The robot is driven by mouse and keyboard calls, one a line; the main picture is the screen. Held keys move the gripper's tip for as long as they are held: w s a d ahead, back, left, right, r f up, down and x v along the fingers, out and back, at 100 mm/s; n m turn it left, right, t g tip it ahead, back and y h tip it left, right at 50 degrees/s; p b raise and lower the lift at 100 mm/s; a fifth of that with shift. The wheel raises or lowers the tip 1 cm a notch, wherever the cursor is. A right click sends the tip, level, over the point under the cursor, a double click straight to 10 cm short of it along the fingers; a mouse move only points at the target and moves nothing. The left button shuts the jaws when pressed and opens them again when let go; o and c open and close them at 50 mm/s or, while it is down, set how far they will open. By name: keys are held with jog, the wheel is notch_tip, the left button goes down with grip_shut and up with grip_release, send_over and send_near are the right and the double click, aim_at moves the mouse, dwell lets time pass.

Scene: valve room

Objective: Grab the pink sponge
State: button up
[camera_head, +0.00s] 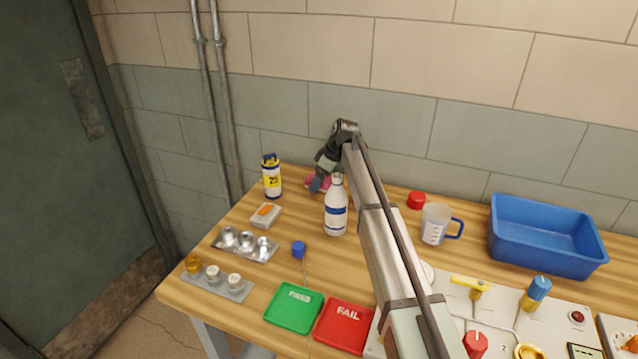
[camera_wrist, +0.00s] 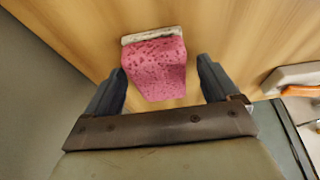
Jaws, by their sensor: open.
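The pink sponge (camera_wrist: 155,70) lies on the wooden table in the wrist view, with a pale strip along its far side. My gripper (camera_wrist: 162,88) is open, with one dark finger to the left of the sponge and one to the right. The near part of the sponge reaches between the fingers. I cannot tell whether either finger touches it. In the head view the sponge (camera_head: 318,181) shows only in part near the back edge of the table, behind my gripper (camera_head: 318,186) and the white bottle.
A white bottle (camera_head: 336,212) stands close in front of the sponge. A yellow can (camera_head: 271,178) stands to its left, and a small white and orange box (camera_head: 265,215) lies nearer. A measuring cup (camera_head: 436,224) and a blue bin (camera_head: 545,240) are on the right. The wall is close behind.

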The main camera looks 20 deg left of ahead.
jog(key=c, duration=1)
jog(key=shift+c, duration=0.2)
jog(key=shift+r, duration=0.15)
